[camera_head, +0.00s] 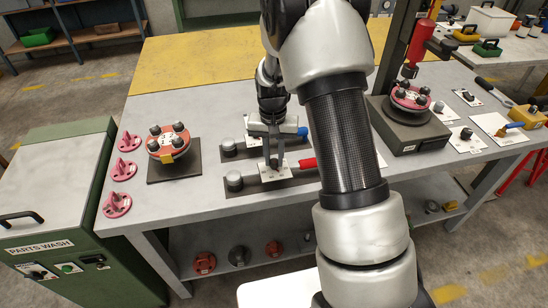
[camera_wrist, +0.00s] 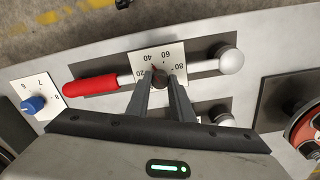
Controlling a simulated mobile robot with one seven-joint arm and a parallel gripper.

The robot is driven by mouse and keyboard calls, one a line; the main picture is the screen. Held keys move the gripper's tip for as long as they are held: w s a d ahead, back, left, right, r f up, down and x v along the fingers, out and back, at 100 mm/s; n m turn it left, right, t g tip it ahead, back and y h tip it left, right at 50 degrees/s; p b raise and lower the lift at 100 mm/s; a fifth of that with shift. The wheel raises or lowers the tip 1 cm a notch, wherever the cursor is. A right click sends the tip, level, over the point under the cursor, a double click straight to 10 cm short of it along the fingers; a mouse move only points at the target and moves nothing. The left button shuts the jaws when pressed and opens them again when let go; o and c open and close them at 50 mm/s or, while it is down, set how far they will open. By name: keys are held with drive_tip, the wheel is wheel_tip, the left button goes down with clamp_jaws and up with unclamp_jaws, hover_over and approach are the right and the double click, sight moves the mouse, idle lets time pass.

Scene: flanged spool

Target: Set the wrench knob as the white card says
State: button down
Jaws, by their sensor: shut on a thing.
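The wrench with a red handle (camera_wrist: 92,86) and a round silver head (camera_wrist: 231,61) lies on a dark mat, and its red handle also shows in the head view (camera_head: 307,162). A small dark knob (camera_wrist: 160,80) is on this plate. My gripper (camera_wrist: 161,82) is shut on the knob from above, and also shows in the head view (camera_head: 274,162). The fingers cover part of the knob and scale, so I cannot tell its exact setting. I cannot make out a readable white card.
A second wrench with a blue handle (camera_head: 302,132) lies just behind. A white plate with a blue knob (camera_wrist: 33,104) is beside the red handle end. A red flanged spool (camera_head: 168,147) stands left, another (camera_head: 410,97) right. Pink parts (camera_head: 118,172) line the left edge.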

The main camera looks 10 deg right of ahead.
sight(273, 161)
idle(0.4)
drive_tip(key=c, duration=1.6)
unclamp_jaws()
drive_tip(key=shift+o, duration=0.2)
drive_tip(key=shift+r, duration=0.15)
wheel_tip(273, 161, up, 17)
drive_tip(key=shift+a, duration=0.15)
drive_tip(key=shift+r, duration=0.15)
drive_tip(key=s+r+n+t+p, duration=0.1)
drive_tip(key=s+r, duration=0.5)
drive_tip(key=s, duration=0.6)
drive_tip(key=s+r+n+t+p, duration=0.2)
drive_tip(key=s+r+t, duration=0.2)
drive_tip(key=s, duration=0.9)
wheel_tip(273, 161, up, 3)
drive_tip(key=shift+f+n+t, duration=0.1)
drive_tip(key=shift+n+t, duration=0.2)
drive_tip(key=shift+n, duration=0.1)
